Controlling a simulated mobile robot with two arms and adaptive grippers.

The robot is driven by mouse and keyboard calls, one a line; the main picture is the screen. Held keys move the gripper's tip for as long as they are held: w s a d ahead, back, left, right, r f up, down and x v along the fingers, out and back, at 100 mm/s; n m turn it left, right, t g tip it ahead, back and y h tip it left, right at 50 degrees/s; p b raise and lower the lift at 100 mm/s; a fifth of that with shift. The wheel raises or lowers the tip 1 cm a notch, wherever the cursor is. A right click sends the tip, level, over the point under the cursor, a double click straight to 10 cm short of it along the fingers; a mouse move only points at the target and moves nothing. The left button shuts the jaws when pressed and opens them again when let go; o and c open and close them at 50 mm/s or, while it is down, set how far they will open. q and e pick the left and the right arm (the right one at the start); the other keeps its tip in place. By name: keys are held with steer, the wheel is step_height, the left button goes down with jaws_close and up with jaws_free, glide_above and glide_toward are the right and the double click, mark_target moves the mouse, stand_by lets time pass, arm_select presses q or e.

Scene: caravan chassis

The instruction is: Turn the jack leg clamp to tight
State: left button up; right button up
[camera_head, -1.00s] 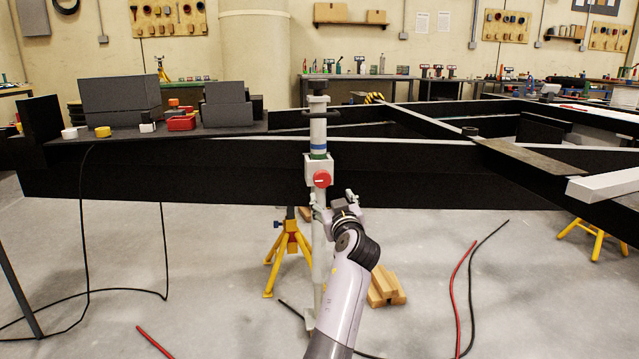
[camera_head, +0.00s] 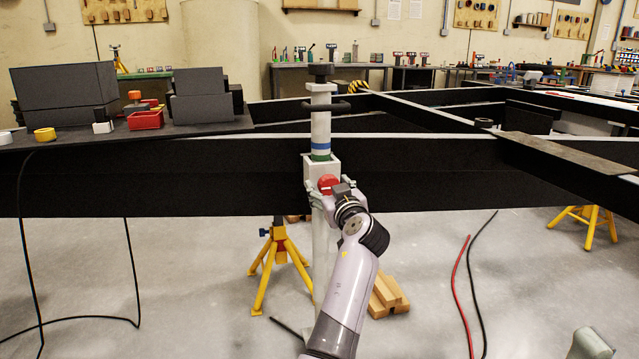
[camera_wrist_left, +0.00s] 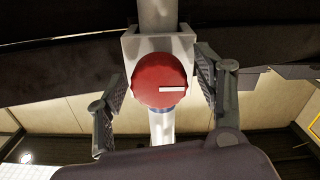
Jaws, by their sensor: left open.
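The jack leg (camera_head: 320,120) is an upright white post with blue and green bands, standing in front of the black chassis beam. Its clamp is a red round knob (camera_head: 327,182) on a pale square collar (camera_head: 310,168). In the left wrist view the knob (camera_wrist_left: 155,80) faces me, with a white mark running level from near its middle to the right. My left gripper (camera_head: 330,189) is at the knob, partly hiding it in the head view. Its fingers (camera_wrist_left: 162,86) are open on either side of the knob, with gaps visible.
The black chassis beam (camera_head: 130,185) runs behind the leg. A yellow stand (camera_head: 277,260) and wooden blocks (camera_head: 388,295) are on the floor nearby. Cables (camera_head: 470,285) lie at right.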

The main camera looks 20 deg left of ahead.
arm_select(q)
steer(key=shift+w, duration=0.15)
steer(key=shift+r, duration=0.1)
steer(key=shift+c, duration=0.3)
steer(key=c, duration=1.1)
